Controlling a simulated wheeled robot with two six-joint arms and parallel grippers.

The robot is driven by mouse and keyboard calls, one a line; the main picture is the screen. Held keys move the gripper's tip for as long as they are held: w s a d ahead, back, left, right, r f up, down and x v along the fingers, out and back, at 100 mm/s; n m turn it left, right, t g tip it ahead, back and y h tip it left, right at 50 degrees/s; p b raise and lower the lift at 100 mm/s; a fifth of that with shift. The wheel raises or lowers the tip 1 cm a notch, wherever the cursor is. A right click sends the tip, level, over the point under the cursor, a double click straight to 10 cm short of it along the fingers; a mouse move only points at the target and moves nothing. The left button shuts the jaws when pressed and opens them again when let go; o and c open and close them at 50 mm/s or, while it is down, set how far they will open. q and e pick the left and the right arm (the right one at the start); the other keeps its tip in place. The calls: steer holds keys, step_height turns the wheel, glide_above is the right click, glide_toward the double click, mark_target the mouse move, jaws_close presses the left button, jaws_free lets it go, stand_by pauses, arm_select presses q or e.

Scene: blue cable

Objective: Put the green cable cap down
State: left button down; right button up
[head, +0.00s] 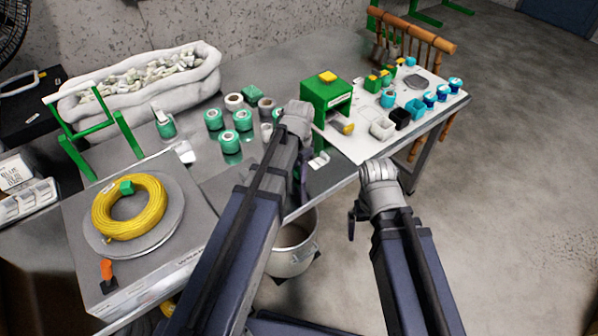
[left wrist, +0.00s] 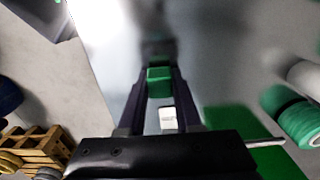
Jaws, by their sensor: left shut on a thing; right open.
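My left gripper (head: 304,182) is over the near edge of the metal table, with its fingers partly hidden behind my arm in the head view. In the left wrist view, the left gripper (left wrist: 159,82) is shut on a small green block, which looks like the green cable cap (left wrist: 158,80). The cap cannot be made out in the head view. A small white piece (left wrist: 168,118) shows between the fingers, behind the cap. My right gripper (head: 355,217) is open and empty, off the table's front edge.
A yellow cable coil (head: 138,222) with a green block (head: 126,187) lies on a round plate at left. Several green spools (head: 229,141) and a green box (head: 327,100) stand behind my left gripper. A metal pot (head: 291,254) is below the table edge.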

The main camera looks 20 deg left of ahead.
arm_select(q)
steer(key=shift+s+f, duration=0.15)
steer(key=shift+s, duration=0.05)
steer(key=c, duration=0.6)
jaws_free()
steer(key=shift+s, duration=0.1)
steer(key=shift+w+r+p, duration=0.2)
steer(key=shift+r+p, duration=0.5)
steer(key=shift+p, duration=0.25)
step_height(320, 180, up, 12)
steer(key=p, duration=1.2)
steer(key=s+d+n+y, duration=0.1)
steer(key=s+d+n, duration=0.2)
steer(key=s+d, duration=0.7)
steer(key=s, duration=0.4)
steer(key=shift+s+d+f+n, duration=0.15)
steer(key=shift+d+n, duration=0.1)
steer(key=shift+n, duration=0.15)
